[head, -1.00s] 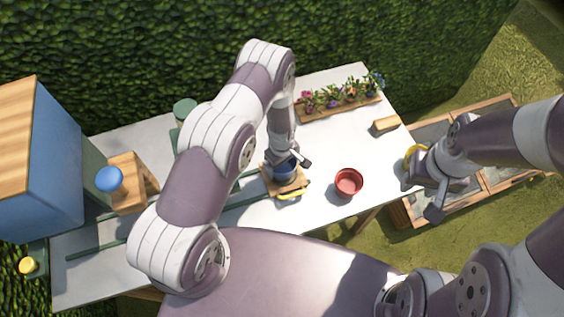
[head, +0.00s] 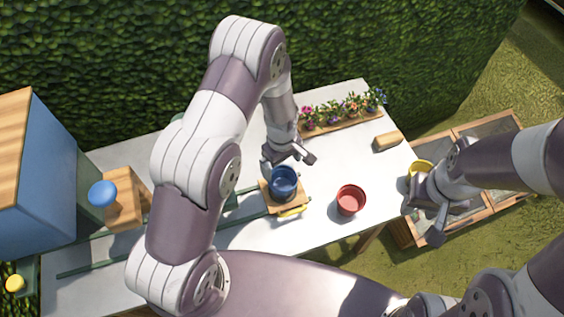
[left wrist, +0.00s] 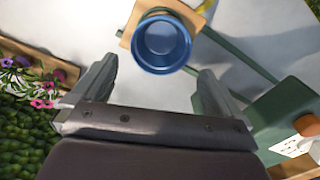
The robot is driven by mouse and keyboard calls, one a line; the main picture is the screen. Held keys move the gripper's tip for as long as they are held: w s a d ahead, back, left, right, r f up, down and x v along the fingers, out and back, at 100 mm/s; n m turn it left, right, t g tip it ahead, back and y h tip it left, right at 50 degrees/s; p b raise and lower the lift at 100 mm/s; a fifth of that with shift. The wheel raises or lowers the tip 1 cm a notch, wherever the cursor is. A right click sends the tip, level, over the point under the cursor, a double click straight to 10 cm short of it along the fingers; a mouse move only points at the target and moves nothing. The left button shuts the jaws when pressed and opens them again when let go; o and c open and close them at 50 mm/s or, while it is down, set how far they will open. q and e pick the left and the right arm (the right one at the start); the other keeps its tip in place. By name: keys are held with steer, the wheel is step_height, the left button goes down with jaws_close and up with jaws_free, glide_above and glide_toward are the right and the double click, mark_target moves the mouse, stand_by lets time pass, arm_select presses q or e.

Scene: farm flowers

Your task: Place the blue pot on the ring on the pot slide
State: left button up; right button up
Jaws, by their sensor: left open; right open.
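The blue pot (head: 284,182) stands upright on the wooden pot slide (head: 299,194), and it also shows in the left wrist view (left wrist: 162,43). The ring is hidden under the pot, so I cannot tell how exactly the pot sits on it. A yellow handle (head: 292,212) is at the slide's front edge. My left gripper (head: 290,158) is open and empty, just behind and above the pot; its fingers (left wrist: 155,88) are apart from the pot in the left wrist view. My right gripper (head: 424,205) is open at the right, beside the table.
A red pot (head: 351,199) stands right of the slide. A flower planter (head: 342,123) and a wooden block (head: 388,141) are at the back right.

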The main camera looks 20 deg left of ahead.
arm_select(q)
steer(key=s+a+r+m, duration=0.2)
steer(key=s+r+m, duration=0.3)
steer(key=s+r, duration=0.2)
steer(key=s+a+r+m+t, duration=0.1)
steer(key=s+a+r+m, duration=0.2)
steer(key=r, duration=0.8)
steer(key=s+m, duration=0.2)
steer(key=s, duration=0.2)
steer(key=shift+s+a+r+m, duration=0.15)
steer(key=shift+a+r+m, duration=0.1)
steer(key=shift+m, duration=0.15)
arm_select(e)
steer(key=shift+s+f, duration=0.1)
steer(key=shift+f, duration=0.15)
arm_select(q)
steer(key=shift+f, duration=0.1)
